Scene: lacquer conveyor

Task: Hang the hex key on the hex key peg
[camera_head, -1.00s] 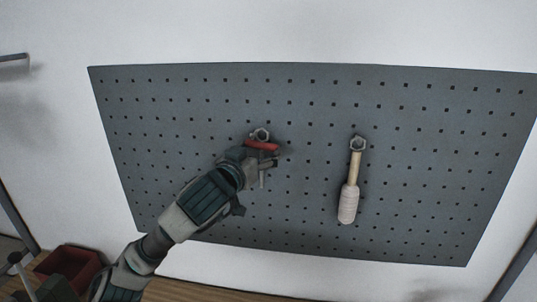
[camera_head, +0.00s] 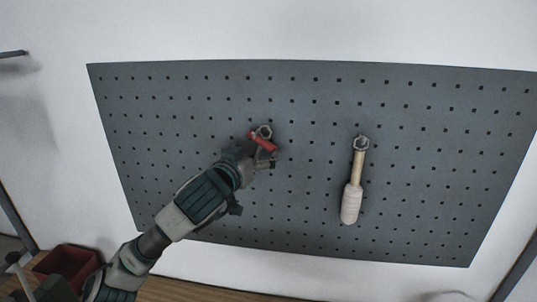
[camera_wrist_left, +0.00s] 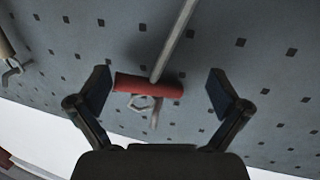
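The hex key has a red handle (camera_head: 264,142) and a grey shaft. In the left wrist view the handle (camera_wrist_left: 148,87) lies crosswise between my fingers, and the shaft (camera_wrist_left: 174,40) runs away along the pegboard. The hex key peg (camera_head: 264,131) has a hexagonal end and is right against the handle; it also shows in the wrist view (camera_wrist_left: 143,103). I cannot tell how the handle bears on it. My left gripper (camera_head: 264,161) is open, with gaps between its fingertips (camera_wrist_left: 160,78) and the handle. In the head view the shaft is not clearly visible. My right gripper is out of view.
The grey pegboard (camera_head: 200,105) is on a white wall. A wooden-handled tool (camera_head: 352,200) hangs on another peg (camera_head: 361,143) to the right. A red bin (camera_head: 68,263) stands low at left. The board between the tools is clear.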

